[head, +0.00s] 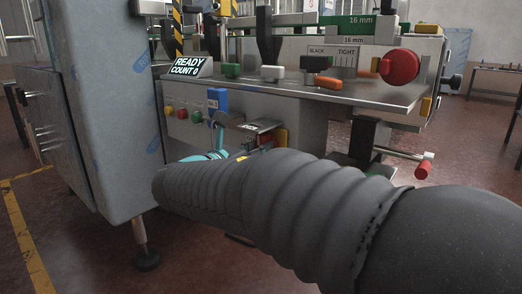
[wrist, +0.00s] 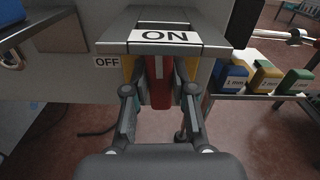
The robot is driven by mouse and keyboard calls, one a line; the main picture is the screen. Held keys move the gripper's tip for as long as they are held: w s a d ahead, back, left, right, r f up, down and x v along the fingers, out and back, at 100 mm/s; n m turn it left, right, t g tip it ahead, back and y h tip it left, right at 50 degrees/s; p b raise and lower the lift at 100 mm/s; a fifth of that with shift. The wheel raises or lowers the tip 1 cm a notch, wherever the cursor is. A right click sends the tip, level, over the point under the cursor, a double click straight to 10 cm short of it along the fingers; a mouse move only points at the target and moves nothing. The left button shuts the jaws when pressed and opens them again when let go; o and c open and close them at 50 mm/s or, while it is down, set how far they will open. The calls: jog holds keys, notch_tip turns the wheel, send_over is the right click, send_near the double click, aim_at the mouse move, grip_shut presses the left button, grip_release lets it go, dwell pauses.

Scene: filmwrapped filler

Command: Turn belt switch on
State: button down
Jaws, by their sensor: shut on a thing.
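The belt switch has a red handle (wrist: 158,92) that hangs below a grey metal hood with an ON label (wrist: 165,37) in the wrist view. An OFF label (wrist: 107,62) is on the panel at the left of the hood. Yellow parts flank the red handle. My gripper (wrist: 159,78) has one finger on each side of the red handle and is shut on it. The fingertips are partly hidden under the hood. In the head view the hood (head: 258,126) shows on the machine front, and my dark sleeved arm hides most of the gripper.
The machine's front panel holds several buttons (head: 182,113) and a blue part (head: 217,101). A display (head: 187,67) reads READY COUNT 0. A big red knob (head: 399,67) is at the right. Blue, yellow and green blocks (wrist: 265,77) stand on a shelf right of my gripper.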

jog(key=shift+r+m, duration=0.1)
jog(key=shift+m, duration=0.4)
jog(key=c, duration=1)
grip_release()
jog(key=shift+o, duration=0.2)
jog(key=shift+s, duration=0.1)
jog(key=v, duration=1.2)
